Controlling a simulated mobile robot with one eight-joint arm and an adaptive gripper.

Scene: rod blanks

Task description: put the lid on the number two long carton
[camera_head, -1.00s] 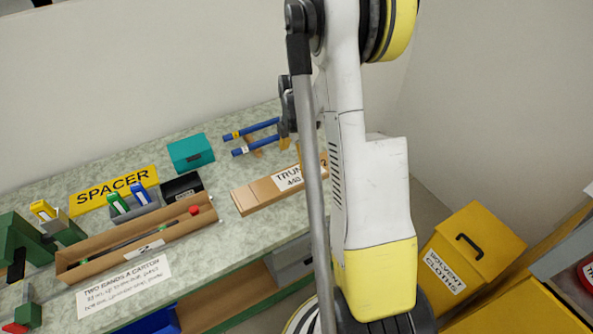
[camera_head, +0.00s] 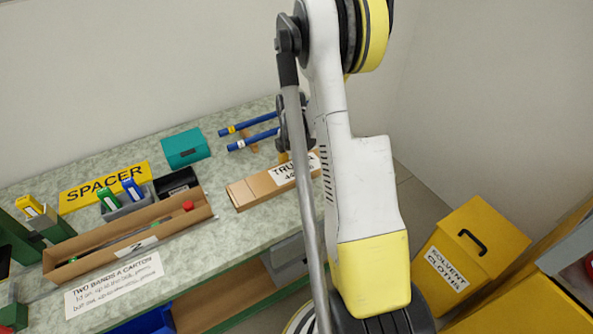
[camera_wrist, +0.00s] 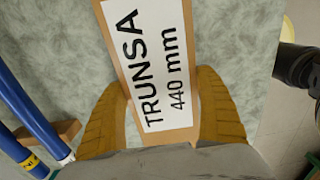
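The number two long carton (camera_head: 88,263) is a long, open brown box on the bench at left in the head view, with a "2" label on its front side. A rod with a red end lies along it. A long, flat cardboard piece, seemingly the lid (camera_head: 240,196), lies right of it, labelled "TRUNSA 440 mm"; my arm covers its right end. The lid fills the middle of the wrist view (camera_wrist: 137,139). My gripper (camera_wrist: 162,78) has its yellow fingers apart, one along each long edge of the lid; contact is unclear. The head view mostly hides the gripper.
Two blue rods (camera_head: 252,140) rest on a support behind the lid, close to my left finger. A teal box (camera_head: 186,147), a black tray (camera_head: 176,183), a grey bin and a yellow SPACER sign (camera_head: 85,196) stand behind the carton. A yellow solvent-cloths bin (camera_head: 475,238) stands at right.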

